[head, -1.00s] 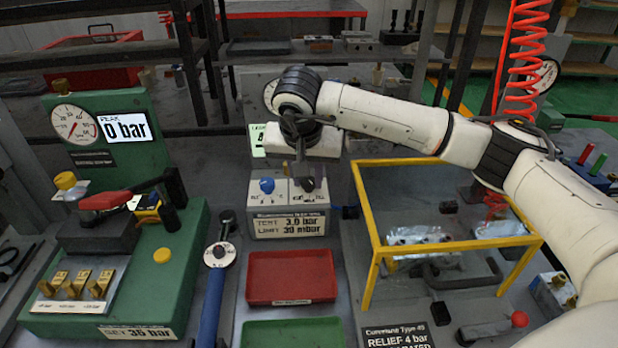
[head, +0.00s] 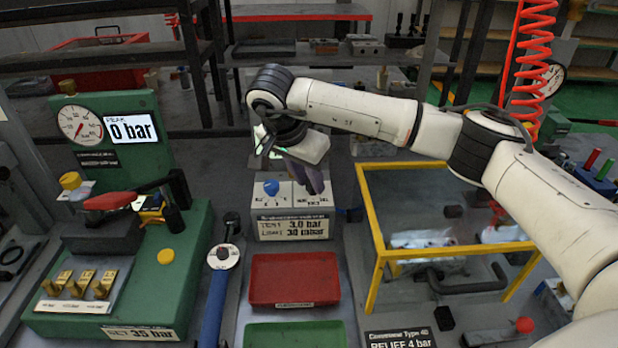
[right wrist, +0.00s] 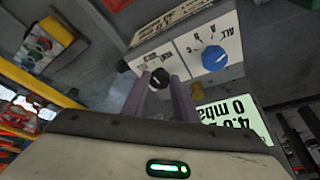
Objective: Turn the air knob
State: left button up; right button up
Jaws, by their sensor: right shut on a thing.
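A grey tester box (head: 262,228) with a printed label stands behind the red tray. On its top panel are a blue knob (head: 270,188) at the left and a black knob at the right. My right gripper (head: 313,180) reaches down over the right half of the panel, tilted, and hides the black knob in the head view. In the right wrist view the black knob (right wrist: 159,78) sits between the fingertips, which are shut on it. The blue knob (right wrist: 214,59) there is free. I cannot read the lettering by the black knob. My left gripper is not in view.
A lit display (right wrist: 228,120) stands close behind the box. A yellow-framed guard (head: 378,250) is at the right. A red tray (head: 295,280) and a green tray (head: 295,335) lie in front. A green press stand (head: 190,250) with a gauge is at the left.

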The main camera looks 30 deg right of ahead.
jog(key=o, duration=1.1)
jog(key=shift+c, duration=0.2)
jog(key=v, duration=1)
jog(key=shift+r+b, duration=0.2)
jog(key=shift+b, duration=0.2)
